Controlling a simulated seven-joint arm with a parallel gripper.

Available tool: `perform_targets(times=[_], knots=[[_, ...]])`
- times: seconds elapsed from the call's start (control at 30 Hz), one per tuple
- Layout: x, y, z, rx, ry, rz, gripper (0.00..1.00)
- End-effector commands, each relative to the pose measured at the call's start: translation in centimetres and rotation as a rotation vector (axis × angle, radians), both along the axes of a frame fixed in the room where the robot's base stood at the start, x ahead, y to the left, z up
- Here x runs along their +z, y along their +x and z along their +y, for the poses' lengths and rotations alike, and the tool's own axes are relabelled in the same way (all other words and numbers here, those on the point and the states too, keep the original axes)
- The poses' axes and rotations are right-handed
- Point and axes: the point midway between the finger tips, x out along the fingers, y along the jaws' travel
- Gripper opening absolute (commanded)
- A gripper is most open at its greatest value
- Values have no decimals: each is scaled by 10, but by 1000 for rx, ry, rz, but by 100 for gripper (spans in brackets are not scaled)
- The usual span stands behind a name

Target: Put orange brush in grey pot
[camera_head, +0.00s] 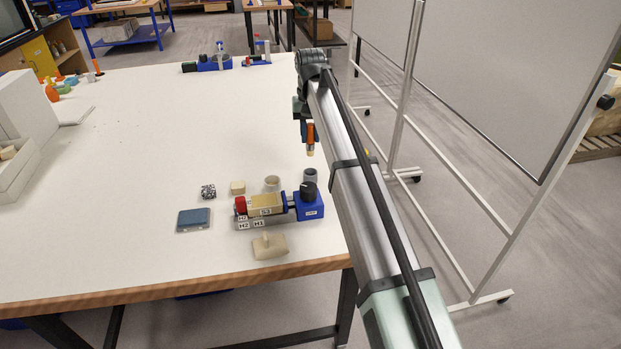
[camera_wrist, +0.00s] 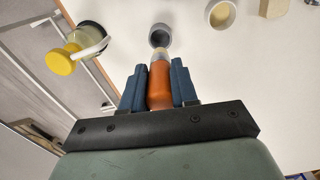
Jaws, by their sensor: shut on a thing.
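My gripper (camera_wrist: 158,72) is shut on the orange brush (camera_wrist: 160,88), with one blue finger on each side of its handle. In the head view the brush (camera_head: 310,134) hangs upright, pale tip down, below my gripper (camera_head: 304,118). The grey pot (camera_wrist: 160,37) stands open on the table just beyond the brush tip in the wrist view, and its inside looks empty. In the head view the grey pot (camera_head: 310,175) is a little below the tip in the picture, partly hidden by a black knob. The brush appears apart from the pot; the exact height gap is unclear.
A lighter pot with cream contents (camera_wrist: 221,14) stands beside the grey pot. A blue clamp device (camera_head: 309,208) with labelled blocks is close in front. A beige block (camera_head: 238,187), a speckled cube (camera_head: 208,191) and a blue-grey pad (camera_head: 193,219) lie left. The table middle (camera_head: 150,140) is clear.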

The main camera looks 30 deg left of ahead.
Motion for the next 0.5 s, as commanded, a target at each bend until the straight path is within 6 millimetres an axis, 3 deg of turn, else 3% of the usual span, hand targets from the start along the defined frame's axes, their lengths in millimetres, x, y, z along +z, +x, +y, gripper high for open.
perform_targets(times=[0.5], knots=[[-62, 1, 0, 11, 1, -2, 0]])
